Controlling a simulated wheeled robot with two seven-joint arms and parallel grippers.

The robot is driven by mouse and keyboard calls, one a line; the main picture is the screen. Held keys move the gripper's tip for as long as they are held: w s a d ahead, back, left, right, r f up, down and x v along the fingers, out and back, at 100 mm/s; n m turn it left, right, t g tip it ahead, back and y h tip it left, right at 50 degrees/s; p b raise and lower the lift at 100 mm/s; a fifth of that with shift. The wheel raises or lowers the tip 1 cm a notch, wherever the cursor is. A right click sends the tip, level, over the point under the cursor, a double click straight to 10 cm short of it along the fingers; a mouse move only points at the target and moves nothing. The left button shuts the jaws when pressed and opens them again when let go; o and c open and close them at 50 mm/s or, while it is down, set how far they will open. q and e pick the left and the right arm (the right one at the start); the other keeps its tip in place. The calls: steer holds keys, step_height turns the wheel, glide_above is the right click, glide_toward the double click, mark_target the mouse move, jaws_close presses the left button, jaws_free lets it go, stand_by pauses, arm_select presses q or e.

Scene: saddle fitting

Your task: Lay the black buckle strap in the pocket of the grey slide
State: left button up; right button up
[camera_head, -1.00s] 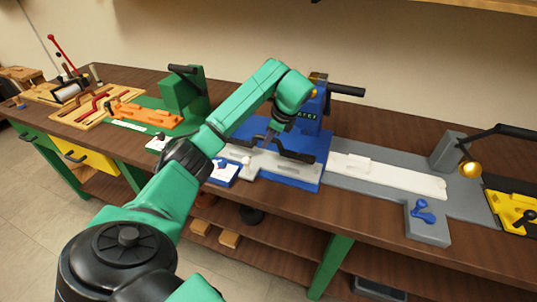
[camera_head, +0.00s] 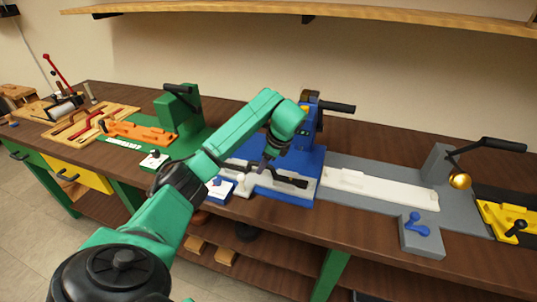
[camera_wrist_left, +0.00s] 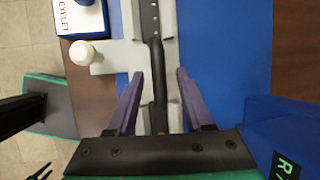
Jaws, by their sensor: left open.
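The black buckle strap (camera_head: 290,180) lies lengthwise on the pale grey slide (camera_head: 306,191) of the blue press, over the place of its pocket. In the left wrist view the strap (camera_wrist_left: 158,78) runs along the slide (camera_wrist_left: 174,60) between my fingers. Whether it is fully seated in the pocket I cannot tell. My left gripper (camera_head: 266,160) is open, with its two purple fingers (camera_wrist_left: 158,98) apart on either side of the strap. The near end of the strap is partly hidden by the gripper's body. My right gripper is not in view.
A white knob (camera_wrist_left: 82,53) sticks out on the slide's side arm, near a blue box labelled EYELET (camera_wrist_left: 80,17). The blue press (camera_head: 309,125) stands behind the slide. A grey fixture with a long white strip (camera_head: 385,187) is to the right, a green press (camera_head: 180,110) to the left.

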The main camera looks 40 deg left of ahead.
arm_select(q)
steer(key=p+v, duration=0.4)
steer(key=v, duration=0.6)
steer(key=shift+r, duration=0.15)
steer(key=shift+s+d, duration=0.1)
steer(key=shift+d, duration=0.05)
